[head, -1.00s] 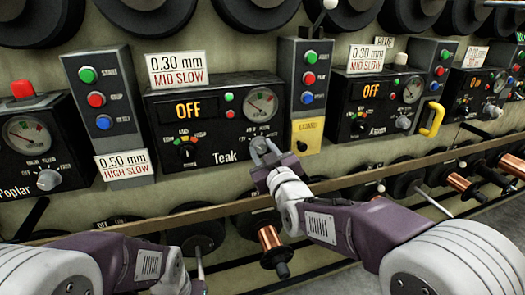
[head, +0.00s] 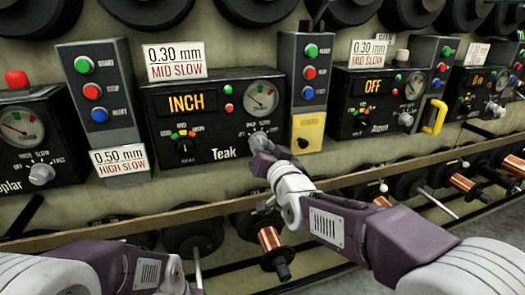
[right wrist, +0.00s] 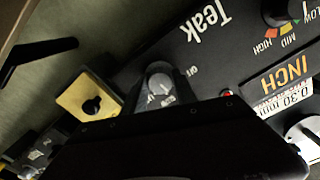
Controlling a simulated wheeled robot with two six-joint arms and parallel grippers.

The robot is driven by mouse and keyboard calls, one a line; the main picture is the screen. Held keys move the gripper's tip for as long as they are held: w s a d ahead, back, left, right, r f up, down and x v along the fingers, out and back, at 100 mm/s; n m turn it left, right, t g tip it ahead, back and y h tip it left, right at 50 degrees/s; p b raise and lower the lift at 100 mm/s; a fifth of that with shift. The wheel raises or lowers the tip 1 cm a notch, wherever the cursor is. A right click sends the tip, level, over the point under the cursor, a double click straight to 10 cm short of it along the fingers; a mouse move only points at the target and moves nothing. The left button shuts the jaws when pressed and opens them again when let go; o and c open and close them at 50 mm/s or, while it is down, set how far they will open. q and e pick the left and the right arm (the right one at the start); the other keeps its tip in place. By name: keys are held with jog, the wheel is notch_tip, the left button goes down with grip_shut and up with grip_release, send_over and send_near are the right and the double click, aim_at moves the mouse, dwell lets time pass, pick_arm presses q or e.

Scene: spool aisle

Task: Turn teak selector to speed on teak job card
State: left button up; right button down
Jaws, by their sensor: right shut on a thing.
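The black Teak box (head: 205,127) has a display (head: 186,103) that reads INCH in orange. The Teak selector (head: 258,139), a grey knob at the box's lower right, is mostly covered by my right gripper (head: 264,145). In the right wrist view the knob (right wrist: 160,88) sits between the fingers, and the gripper is shut on it. The job card (head: 175,61) on top of the box reads 0.30 mm MID SLOW. A second small dial (head: 185,147) with coloured marks sits at the lower left of the box.
Narrow button boxes stand left (head: 97,92) and right (head: 309,75) of the Teak box. A yellow plate (head: 309,132) with a black knob is close to my right gripper. A wooden rail (head: 120,223) and copper spools (head: 270,240) lie below.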

jog(key=m+b, duration=0.2)
jog(key=m, duration=0.3)
jog(key=shift+f, duration=0.1)
jog(key=shift+b, duration=0.35)
dwell(0.3)
jog(key=c, duration=1)
grip_release()
jog(key=shift+o, duration=0.2)
jog(key=p+v, duration=0.2)
jog(key=v, duration=0.7)
jog(key=shift+p, duration=0.3)
